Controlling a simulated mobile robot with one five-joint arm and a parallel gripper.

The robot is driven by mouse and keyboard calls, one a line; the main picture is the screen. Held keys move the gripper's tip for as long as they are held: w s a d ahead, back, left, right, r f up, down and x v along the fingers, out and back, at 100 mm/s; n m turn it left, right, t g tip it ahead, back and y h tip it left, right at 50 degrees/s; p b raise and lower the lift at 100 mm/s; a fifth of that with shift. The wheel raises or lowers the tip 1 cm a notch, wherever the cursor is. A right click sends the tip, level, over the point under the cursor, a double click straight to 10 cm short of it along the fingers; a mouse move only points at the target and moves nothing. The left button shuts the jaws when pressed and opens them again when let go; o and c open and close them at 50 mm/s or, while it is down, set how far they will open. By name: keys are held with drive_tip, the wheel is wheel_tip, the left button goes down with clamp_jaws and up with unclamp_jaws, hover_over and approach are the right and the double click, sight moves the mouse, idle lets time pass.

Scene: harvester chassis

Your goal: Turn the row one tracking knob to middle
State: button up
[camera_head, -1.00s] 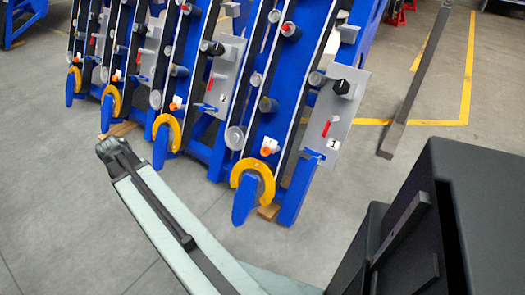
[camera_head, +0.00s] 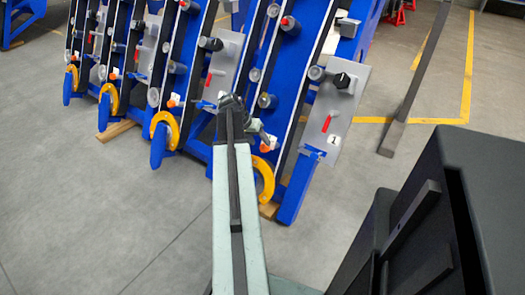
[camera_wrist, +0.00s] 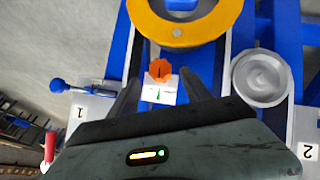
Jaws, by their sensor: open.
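Row one is the blue frame beside the grey plate (camera_head: 335,115) marked 1. A small orange knob (camera_wrist: 160,70) with a short dark line on its face sits on this frame, above a white label (camera_wrist: 158,93) with a green mark. Its exact setting is too small to tell. In the head view the orange knob (camera_head: 266,147) shows just beside my arm's end. My gripper (camera_wrist: 160,92) is open and empty; its two dark fingers point toward the knob from either side, and I cannot tell if they touch it. The plate also carries a black knob (camera_head: 342,80).
A yellow ring (camera_wrist: 182,28) lies just beyond the orange knob. A round grey roller (camera_wrist: 262,78) stands to its right. A blue-tipped lever (camera_wrist: 60,86) and a red lever (camera_head: 327,123) are on plate 1. Open grey floor (camera_head: 130,200) lies in front.

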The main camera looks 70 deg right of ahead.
sight(263, 146)
drive_tip(key=b+x, duration=0.3)
drive_tip(key=x, duration=0.1)
drive_tip(key=shift+d+f, duration=0.1)
drive_tip(key=shift+f, duration=0.3)
drive_tip(key=shift+r, duration=0.1)
clamp_jaws()
drive_tip(key=shift+s+r+t+p, duration=0.1)
drive_tip(key=shift+t+p, duration=0.2)
drive_tip(key=shift+p, duration=0.05)
drive_tip(key=shift+m, duration=0.3)
unclamp_jaws()
